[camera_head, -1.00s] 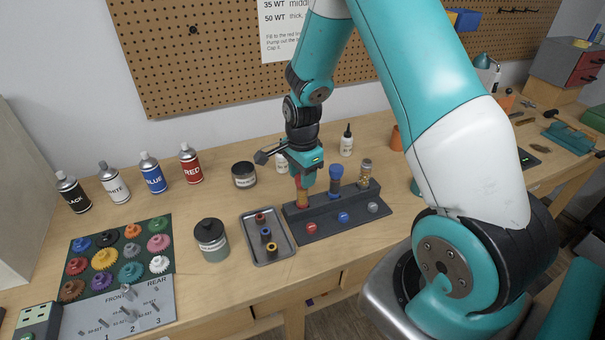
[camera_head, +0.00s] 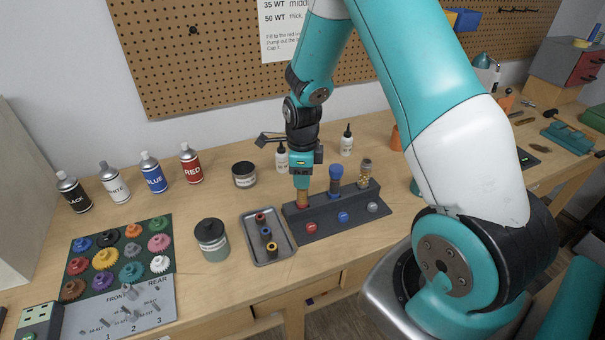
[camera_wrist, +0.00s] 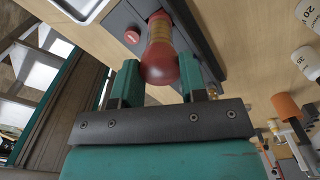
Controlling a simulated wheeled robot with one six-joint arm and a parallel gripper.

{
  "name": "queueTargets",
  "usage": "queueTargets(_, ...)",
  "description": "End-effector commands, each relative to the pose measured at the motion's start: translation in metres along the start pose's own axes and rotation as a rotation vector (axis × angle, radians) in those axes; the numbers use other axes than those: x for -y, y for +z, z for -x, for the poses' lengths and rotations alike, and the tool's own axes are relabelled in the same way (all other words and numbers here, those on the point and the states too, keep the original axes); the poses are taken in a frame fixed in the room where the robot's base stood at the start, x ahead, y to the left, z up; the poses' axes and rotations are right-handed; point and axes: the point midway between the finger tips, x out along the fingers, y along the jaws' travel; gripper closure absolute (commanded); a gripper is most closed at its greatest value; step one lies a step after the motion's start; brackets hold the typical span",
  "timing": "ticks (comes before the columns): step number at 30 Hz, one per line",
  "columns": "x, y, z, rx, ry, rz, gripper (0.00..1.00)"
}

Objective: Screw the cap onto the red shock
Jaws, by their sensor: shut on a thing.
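The red shock (camera_head: 303,200) stands upright in the left slot of the dark stand (camera_head: 328,222), its amber body showing below my gripper. My gripper (camera_head: 301,187) points straight down over it. In the wrist view, the red cap (camera_wrist: 160,64) sits between the two fingers of my gripper (camera_wrist: 161,78), at the end of the amber body (camera_wrist: 160,30). The fingers are shut on the cap. The cap looks in line with the body and touching it; the thread is hidden. In the head view the cap is mostly hidden by the fingers.
A blue-capped shock (camera_head: 336,180) and a third shock (camera_head: 366,172) stand close on the right in the stand. A grey tray (camera_head: 252,222) with small coloured parts lies to the left. White bottles (camera_head: 281,158) stand behind. A jar (camera_head: 211,240) stands left of the tray.

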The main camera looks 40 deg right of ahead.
Motion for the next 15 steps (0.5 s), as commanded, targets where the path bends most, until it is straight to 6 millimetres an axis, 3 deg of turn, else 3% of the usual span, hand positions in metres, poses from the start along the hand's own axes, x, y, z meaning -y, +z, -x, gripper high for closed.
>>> queueTargets(11, -0.0001, 0.0, 0.0, 0.0, 0.0, -0.064, 0.88)
queueTargets(12, -0.0001, 0.0, -0.0001, 0.0, 0.0, -0.068, 0.54)
queueTargets(15, 0.0, 0.0, -0.0001, 0.0, 0.0, -0.066, 0.31)
